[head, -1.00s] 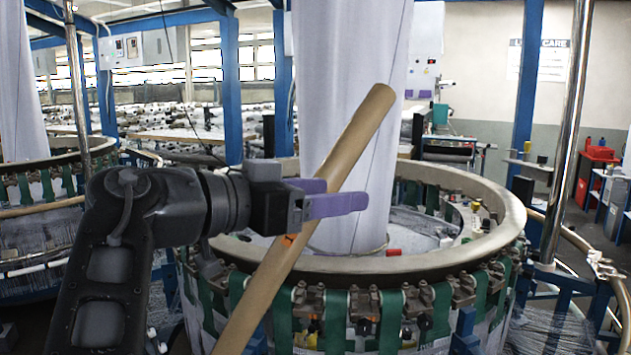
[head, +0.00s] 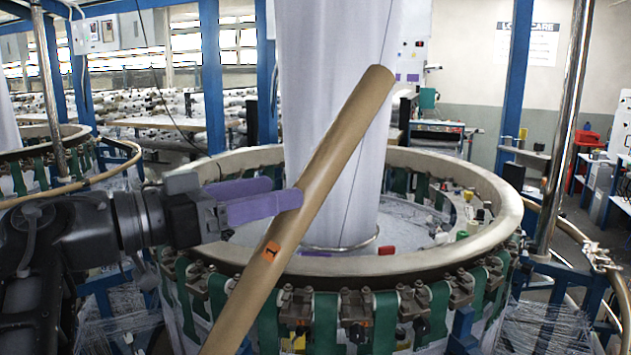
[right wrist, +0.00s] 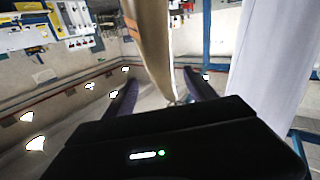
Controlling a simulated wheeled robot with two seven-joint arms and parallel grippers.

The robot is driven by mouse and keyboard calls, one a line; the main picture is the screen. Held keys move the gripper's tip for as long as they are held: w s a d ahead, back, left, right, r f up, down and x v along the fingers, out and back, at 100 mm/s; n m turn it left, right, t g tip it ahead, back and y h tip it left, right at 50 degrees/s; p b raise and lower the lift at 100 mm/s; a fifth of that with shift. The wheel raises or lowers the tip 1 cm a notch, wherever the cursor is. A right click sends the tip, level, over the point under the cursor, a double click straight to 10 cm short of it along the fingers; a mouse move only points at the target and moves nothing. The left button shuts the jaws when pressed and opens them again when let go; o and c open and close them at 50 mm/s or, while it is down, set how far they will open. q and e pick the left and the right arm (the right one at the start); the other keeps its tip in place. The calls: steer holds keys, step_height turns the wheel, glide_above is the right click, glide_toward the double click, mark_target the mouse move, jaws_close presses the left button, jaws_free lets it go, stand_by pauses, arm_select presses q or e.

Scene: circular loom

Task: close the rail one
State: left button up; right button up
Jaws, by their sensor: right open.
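Rail one, a long tan bar (head: 325,170) with an orange tag (head: 270,251) marked 1, slants up to the right in front of the loom in the head view. Its lower end is out of frame. My right gripper (head: 287,191), with purple fingers, is open just left of the rail's middle. One fingertip overlaps the rail's edge there; I cannot tell whether it touches. In the right wrist view the rail (right wrist: 150,45) shows beyond the open fingers (right wrist: 163,92), its end in the gap between them. My left gripper is not in view.
The loom's round tan ring (head: 508,205) stands behind the rail, with green straps below it. White fabric (head: 330,110) hangs down into the ring. A steel post (head: 563,135) stands at the right. Another loom (head: 40,165) is at the left.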

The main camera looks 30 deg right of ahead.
mark_target(315, 183)
steer(key=shift+d+p, duration=0.8)
steer(key=shift+d, duration=3.15)
steer(key=shift+c, duration=0.3)
jaws_close()
